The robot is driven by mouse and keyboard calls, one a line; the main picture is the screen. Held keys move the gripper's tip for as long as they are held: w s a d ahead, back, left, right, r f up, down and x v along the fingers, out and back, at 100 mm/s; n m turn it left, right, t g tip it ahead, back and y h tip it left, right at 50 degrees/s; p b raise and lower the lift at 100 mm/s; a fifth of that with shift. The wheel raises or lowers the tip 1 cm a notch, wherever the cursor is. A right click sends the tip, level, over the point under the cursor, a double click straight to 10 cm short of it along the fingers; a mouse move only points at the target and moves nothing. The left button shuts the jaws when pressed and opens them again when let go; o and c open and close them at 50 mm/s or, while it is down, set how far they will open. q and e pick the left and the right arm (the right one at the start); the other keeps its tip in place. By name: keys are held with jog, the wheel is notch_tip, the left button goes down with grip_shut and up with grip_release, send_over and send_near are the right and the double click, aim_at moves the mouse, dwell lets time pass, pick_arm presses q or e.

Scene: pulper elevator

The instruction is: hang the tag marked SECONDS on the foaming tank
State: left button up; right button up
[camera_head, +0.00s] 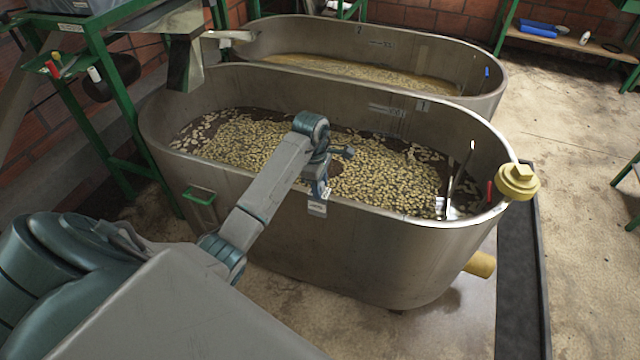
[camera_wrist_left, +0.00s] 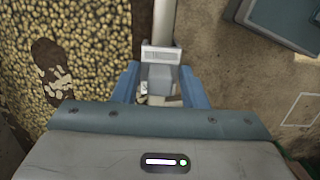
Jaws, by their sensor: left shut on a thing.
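A near steel tank (camera_head: 290,240) holds pale beans in dark liquid. A far steel tank (camera_head: 470,98) holds beans in yellowish-brown liquid. I cannot read which one is the foaming tank. My left gripper (camera_head: 321,190) is at the front rim of the near tank, pointing down, shut on a small pale tag (camera_head: 317,208). The tag shows against the tank's outer wall just below the rim; its lettering is too small to read. In the left wrist view, the tag (camera_wrist_left: 161,55) is at the fingertips (camera_wrist_left: 160,80), in line with the rim (camera_wrist_left: 165,20). Whether it rests on the rim is unclear.
A yellow cap (camera_head: 517,181) sits at the near tank's right end, with a yellow outlet (camera_head: 480,264) below. A green stand (camera_head: 110,110) is at left. Open floor (camera_head: 580,200) lies right.

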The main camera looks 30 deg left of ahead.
jog(key=shift+d, duration=0.1)
pick_arm(q)
jog(key=o, duration=1)
pick_arm(e)
jog(key=shift+s+d, duration=0.2)
jog(key=shift+s, duration=0.1)
pick_arm(q)
jog(key=shift+r, duration=0.55)
jog(key=r, duration=0.1)
jog(key=r+b, duration=0.1)
jog(key=r, duration=0.1)
jog(key=shift+a+r, duration=0.15)
jog(key=shift+a, duration=0.15)
jog(key=r+p, duration=0.2)
jog(key=r, duration=0.1)
jog(key=r+p, duration=0.2)
jog(key=shift+s+a+r, duration=0.15)
jog(key=shift+a+r, duration=0.1)
jog(key=shift+r+p, duration=0.4)
jog(key=shift+r, duration=0.05)
pick_arm(e)
jog(key=r, duration=0.2)
jog(key=s+r, duration=0.1)
jog(key=shift+a+r, duration=0.25)
jog(key=shift+a, duration=0.05)
